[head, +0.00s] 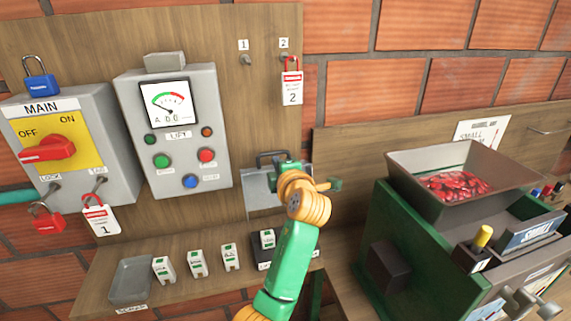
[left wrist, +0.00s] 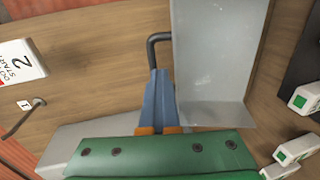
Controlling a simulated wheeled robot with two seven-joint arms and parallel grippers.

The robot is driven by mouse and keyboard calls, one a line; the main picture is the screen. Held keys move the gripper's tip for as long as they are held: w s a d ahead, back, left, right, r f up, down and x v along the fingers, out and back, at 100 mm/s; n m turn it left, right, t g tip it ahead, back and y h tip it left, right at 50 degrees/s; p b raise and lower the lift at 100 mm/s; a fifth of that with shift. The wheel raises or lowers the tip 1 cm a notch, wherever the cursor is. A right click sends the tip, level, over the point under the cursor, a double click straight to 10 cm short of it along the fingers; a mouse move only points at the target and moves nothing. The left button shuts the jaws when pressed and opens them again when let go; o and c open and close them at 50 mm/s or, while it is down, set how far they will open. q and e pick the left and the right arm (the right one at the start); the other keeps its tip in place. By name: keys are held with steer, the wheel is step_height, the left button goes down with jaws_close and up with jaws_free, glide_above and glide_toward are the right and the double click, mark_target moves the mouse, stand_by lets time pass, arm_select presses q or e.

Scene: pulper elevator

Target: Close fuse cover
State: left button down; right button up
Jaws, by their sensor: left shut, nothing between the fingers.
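The fuse cover (head: 259,201) is a pale grey plate on the wooden board, right of the lift panel, partly hidden behind my left gripper. Its dark bent handle (head: 270,154) sticks out at its upper side. My left gripper (head: 284,167) is in front of the cover, close to the handle. In the left wrist view the cover (left wrist: 212,60) is a flat grey plate with a folded lip. There the blue fingers (left wrist: 157,100) are together and empty, beside the plate and near the handle (left wrist: 152,46). I cannot tell whether they touch it. My right gripper is not in view.
The lift panel (head: 180,115) stands close left of the cover. Several fuses (head: 197,263) and a grey scrap tray (head: 130,281) are on the shelf below. A tagged padlock (head: 291,85) hangs above. The green pulper (head: 400,240) with its hopper stands at right.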

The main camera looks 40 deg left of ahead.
arm_select(q)
steer(key=shift+s+d+r, duration=0.2)
steer(key=shift+s+d, duration=0.15)
steer(key=shift+s, duration=0.25)
steer(key=c, duration=1.6)
jaws_free()
steer(key=shift+w, duration=0.15)
steer(key=c, duration=1.2)
jaws_free()
steer(key=shift+w+a+f, duration=0.2)
steer(key=shift+w+a, duration=0.05)
steer(key=shift+w, duration=0.1)
steer(key=shift+o, duration=0.2)
steer(key=shift+s, duration=0.1)
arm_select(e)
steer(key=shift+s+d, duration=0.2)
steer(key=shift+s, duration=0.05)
arm_select(q)
steer(key=s+d+r+p, duration=0.1)
steer(key=s+d+r, duration=0.3)
steer(key=s, duration=0.1)
steer(key=shift+s+r, duration=0.25)
steer(key=shift+r, duration=0.15)
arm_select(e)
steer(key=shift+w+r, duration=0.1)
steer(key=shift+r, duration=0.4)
